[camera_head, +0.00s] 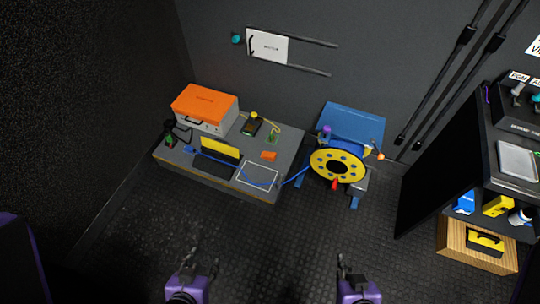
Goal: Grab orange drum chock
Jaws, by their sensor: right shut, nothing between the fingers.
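A small orange block, which looks like the orange drum chock (268,155), lies on the grey table (232,186), right of the middle and behind a white outlined rectangle (258,176). My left gripper (204,260) is low in the view, in front of the table and well apart from the block; its fingers stand apart with nothing between them. My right gripper (345,262) is at the bottom, right of centre, in front of the cable drum; it is shut and empty. Neither gripper touches anything.
An orange-lidded case (205,108), a yellow-and-black item (220,151) and a blue cable (225,162) are on the table. A yellow cable drum (338,166) on a blue stand is right of it. A shelf unit (478,228) stands far right. The floor before the table is clear.

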